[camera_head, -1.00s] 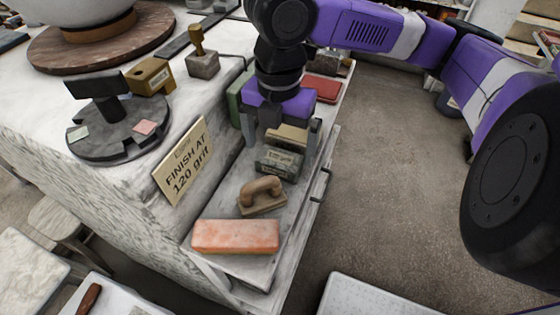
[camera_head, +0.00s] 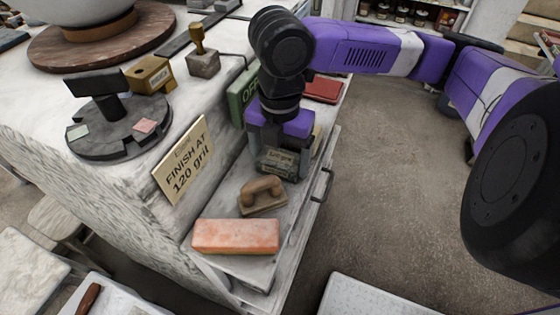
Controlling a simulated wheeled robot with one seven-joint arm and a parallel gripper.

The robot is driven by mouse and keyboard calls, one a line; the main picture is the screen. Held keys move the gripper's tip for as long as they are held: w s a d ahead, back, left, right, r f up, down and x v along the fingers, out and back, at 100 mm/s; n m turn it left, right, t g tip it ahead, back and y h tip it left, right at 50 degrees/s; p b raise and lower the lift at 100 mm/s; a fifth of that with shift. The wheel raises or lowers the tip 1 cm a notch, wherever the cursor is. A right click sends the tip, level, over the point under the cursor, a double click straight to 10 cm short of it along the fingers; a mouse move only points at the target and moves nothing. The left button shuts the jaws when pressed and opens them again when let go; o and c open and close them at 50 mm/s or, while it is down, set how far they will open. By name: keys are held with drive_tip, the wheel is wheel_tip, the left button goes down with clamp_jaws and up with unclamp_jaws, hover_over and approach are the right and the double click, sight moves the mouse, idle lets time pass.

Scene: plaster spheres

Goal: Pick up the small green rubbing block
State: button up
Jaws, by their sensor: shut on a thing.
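The small grey-green rubbing block (camera_head: 276,159), with a pale label on its face, is in the drawer-like tray (camera_head: 215,268) at the side of the white stone bench. My gripper (camera_head: 281,168) points down over it, with one dark finger at each side. It is shut on the block. The block's top and back are hidden by the purple gripper body, and I cannot tell whether its underside touches the tray.
A wooden-handled float (camera_head: 262,194) lies just in front of the block, and an orange brick (camera_head: 235,236) nearer. A beige block (camera_head: 317,139) is close behind. A larger green box (camera_head: 240,97) and a red block (camera_head: 322,90) are farther back. Open floor lies right.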

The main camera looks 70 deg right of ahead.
sight(280, 157)
wheel_tip(280, 157, up, 20)
drive_tip(key=p, duration=0.2)
idle(0.5)
drive_tip(key=o, duration=1)
drive_tip(key=c, duration=0.8)
